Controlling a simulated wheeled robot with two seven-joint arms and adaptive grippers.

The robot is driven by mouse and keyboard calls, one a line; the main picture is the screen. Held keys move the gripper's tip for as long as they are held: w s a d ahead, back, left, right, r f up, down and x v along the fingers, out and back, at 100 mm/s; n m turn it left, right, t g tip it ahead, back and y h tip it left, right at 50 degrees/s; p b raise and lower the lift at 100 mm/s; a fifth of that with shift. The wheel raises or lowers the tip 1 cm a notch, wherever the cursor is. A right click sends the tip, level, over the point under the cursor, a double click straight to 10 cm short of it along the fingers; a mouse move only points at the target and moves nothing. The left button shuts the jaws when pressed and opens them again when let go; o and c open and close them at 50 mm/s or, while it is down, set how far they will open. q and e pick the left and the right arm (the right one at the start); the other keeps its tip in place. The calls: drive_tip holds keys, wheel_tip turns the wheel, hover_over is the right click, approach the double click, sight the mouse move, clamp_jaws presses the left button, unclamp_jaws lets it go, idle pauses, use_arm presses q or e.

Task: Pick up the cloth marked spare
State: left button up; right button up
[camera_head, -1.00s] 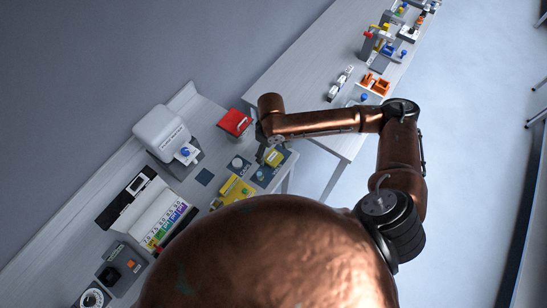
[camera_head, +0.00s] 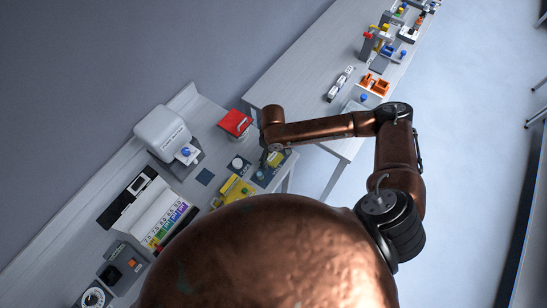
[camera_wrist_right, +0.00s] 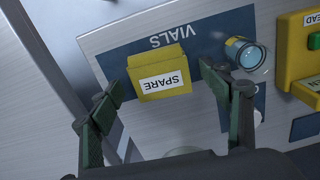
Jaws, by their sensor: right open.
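In the head view the right gripper (camera_head: 270,155) is small and over the blue area. My left gripper is not in view.
A glass vial (camera_wrist_right: 247,54) stands close to the right finger. A yellow block (camera_wrist_right: 301,58) is further right. A second table (camera_head: 290,82) lies behind.

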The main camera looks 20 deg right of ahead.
drive_tip(key=c, duration=0.9)
drive_tip(key=shift+r, duration=0.1)
